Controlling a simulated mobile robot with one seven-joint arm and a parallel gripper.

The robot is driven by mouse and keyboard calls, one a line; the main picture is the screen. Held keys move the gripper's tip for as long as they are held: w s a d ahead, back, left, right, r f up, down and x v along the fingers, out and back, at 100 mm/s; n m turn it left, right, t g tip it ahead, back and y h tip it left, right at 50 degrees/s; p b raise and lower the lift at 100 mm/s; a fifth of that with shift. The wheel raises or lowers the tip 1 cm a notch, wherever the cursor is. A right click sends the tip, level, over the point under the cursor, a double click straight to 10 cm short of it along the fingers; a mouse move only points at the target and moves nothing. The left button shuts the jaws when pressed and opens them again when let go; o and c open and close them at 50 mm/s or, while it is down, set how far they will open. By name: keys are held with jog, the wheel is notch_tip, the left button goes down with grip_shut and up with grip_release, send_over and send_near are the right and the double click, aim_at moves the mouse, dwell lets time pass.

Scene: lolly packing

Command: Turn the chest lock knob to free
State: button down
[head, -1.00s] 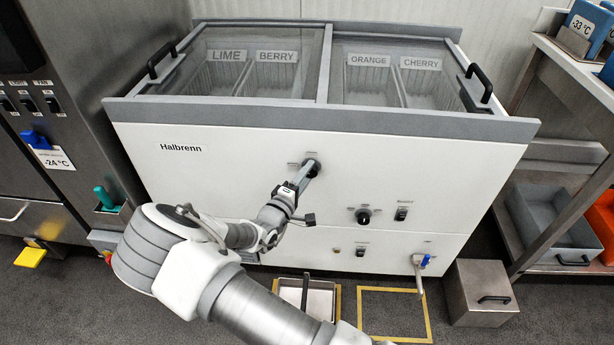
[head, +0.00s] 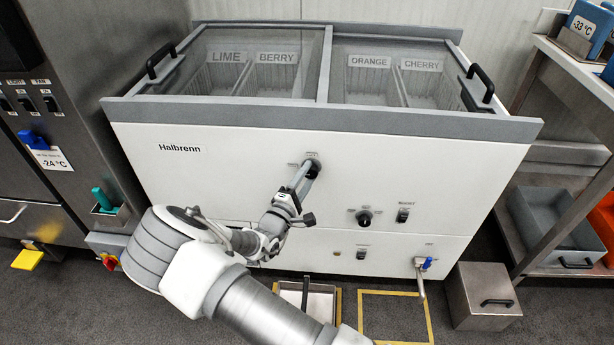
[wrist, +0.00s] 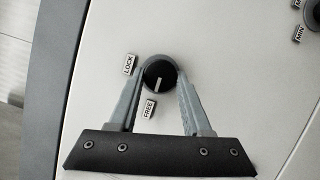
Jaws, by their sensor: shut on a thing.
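The chest (head: 200,150) is a white "Halbrenn" freezer with glass lids. Its lock knob is round and black, and in the wrist view the knob (wrist: 160,70) carries a white pointer line. The line points down in the picture, toward the FREE label (wrist: 149,109). The LOCK label (wrist: 129,64) is at the knob's left. My gripper (wrist: 160,76) is shut on the knob, one grey finger on each side. In the head view my gripper (head: 308,172) reaches the chest front, and its fingers partly hide the knob.
A steel box (head: 482,296) stands on the floor at right. A steel machine (head: 70,100) is close on the left.

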jog(key=shift+c, duration=1.7)
grip_release()
jog(key=p+v, duration=0.3)
jog(key=v, duration=1.4)
jog(key=shift+s, duration=0.25)
jog(key=shift+w, duration=0.1)
